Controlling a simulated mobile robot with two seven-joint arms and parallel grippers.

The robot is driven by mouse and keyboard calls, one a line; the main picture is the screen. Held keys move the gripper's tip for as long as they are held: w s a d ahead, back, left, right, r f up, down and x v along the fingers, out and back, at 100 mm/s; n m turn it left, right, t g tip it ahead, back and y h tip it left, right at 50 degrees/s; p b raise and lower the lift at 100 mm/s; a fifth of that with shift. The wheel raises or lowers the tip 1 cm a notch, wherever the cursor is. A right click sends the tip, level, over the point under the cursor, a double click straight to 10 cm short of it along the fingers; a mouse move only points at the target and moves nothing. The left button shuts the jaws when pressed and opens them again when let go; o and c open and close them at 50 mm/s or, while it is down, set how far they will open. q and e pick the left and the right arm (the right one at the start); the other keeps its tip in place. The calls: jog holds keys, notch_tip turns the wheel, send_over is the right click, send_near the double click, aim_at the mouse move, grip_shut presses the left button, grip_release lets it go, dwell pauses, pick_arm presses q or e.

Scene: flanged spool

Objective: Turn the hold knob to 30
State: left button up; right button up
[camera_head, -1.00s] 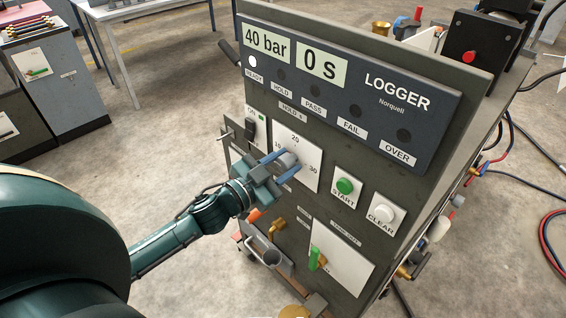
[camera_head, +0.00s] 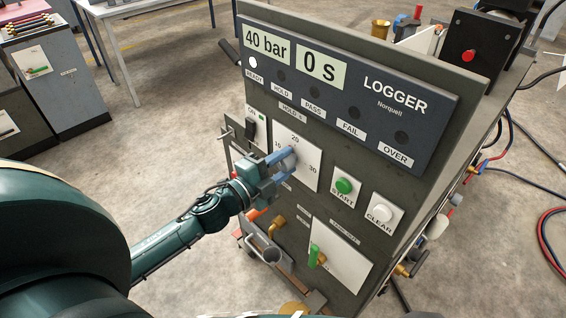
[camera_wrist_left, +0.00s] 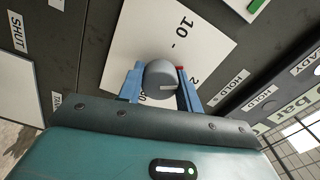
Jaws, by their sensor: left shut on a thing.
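The hold knob (camera_head: 288,163) is a grey round knob on a white dial plate (camera_head: 309,172) marked 10, 20 and 30, under the HOLD label. My left gripper (camera_head: 282,163) has its blue fingers shut on the knob, one on each side. In the left wrist view the knob (camera_wrist_left: 160,78) sits between the fingers with a short pale line on its face, pointing roughly toward the partly hidden 20. The 10 is clear there; the 30 is mostly covered by my gripper. My right gripper is not in view.
The logger panel (camera_head: 420,122) reads 40 bar and 0 s, with the READY lamp lit. A green START button (camera_head: 344,186) and a white CLEAR button (camera_head: 382,214) are right of the dial. A black switch (camera_head: 250,129) is left; a green-handled valve (camera_head: 314,256) is below.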

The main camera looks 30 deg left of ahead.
pick_arm(q)
jog(key=m, duration=0.6)
jog(key=shift+m, duration=0.3)
jog(key=m, duration=0.5)
jog(key=shift+b, duration=0.4)
jog(key=m, duration=0.8)
jog(key=shift+m+p, duration=0.3)
jog(key=shift+m, duration=1.8)
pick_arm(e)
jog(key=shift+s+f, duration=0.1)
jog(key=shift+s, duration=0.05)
pick_arm(q)
jog(key=o, duration=1)
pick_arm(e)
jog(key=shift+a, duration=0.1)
